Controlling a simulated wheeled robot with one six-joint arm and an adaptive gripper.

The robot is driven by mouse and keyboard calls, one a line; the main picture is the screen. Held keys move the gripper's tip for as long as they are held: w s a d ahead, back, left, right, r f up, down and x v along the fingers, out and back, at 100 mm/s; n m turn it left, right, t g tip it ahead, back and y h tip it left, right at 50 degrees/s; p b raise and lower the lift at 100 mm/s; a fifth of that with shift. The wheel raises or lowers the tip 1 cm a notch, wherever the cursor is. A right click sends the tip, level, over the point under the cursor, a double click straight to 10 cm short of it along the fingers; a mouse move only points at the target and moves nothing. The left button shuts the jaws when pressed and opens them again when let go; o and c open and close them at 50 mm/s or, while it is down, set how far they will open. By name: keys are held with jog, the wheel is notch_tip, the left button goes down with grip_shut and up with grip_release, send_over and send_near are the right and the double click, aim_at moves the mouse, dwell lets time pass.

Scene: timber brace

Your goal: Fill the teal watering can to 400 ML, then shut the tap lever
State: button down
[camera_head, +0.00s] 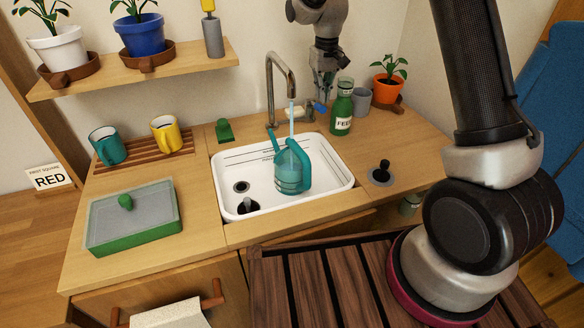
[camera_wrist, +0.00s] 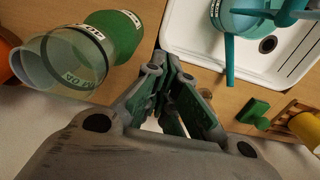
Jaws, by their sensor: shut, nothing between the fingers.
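The teal watering can (camera_head: 291,168) stands upright in the white sink (camera_head: 341,179), under the spout of the tap (camera_head: 270,88). A pale blue stream of water (camera_head: 291,118) falls from the spout into it. Marks show on its side, but the fill level is too small to read. It also shows in part in the wrist view (camera_wrist: 230,45). The blue tap lever (camera_head: 319,106) is behind the sink, right of the spout. My gripper (camera_head: 321,98) is shut and empty, pointing down right by the lever; I cannot tell whether they touch.
A green FEED bottle (camera_head: 342,112), a grey cup (camera_head: 361,102) and an orange plant pot (camera_head: 387,89) stand close right of my gripper. A green block (camera_head: 224,131) sits left of the tap. Teal (camera_head: 108,146) and yellow (camera_head: 166,135) mugs stand on a rack further left.

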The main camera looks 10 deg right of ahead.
jog(key=shift+f, duration=1.65)
dwell(3.5)
jog(key=shift+f, duration=0.45)
jog(key=shift+r, duration=3.55)
jog(key=s+d+r+t, duration=0.1)
jog(key=s+d+r, duration=0.4)
jog(key=s, duration=0.7)
jog(key=s+d+r+m+t, duration=0.1)
jog(key=s+d+r, duration=0.4)
jog(key=s, duration=0.7)
jog(key=s+d+r+m+t, duration=0.1)
jog(key=s+d+r, duration=0.4)
jog(key=s, duration=0.7)
jog(key=shift+r+t, duration=0.35)
jog(key=shift+t, duration=0.35)
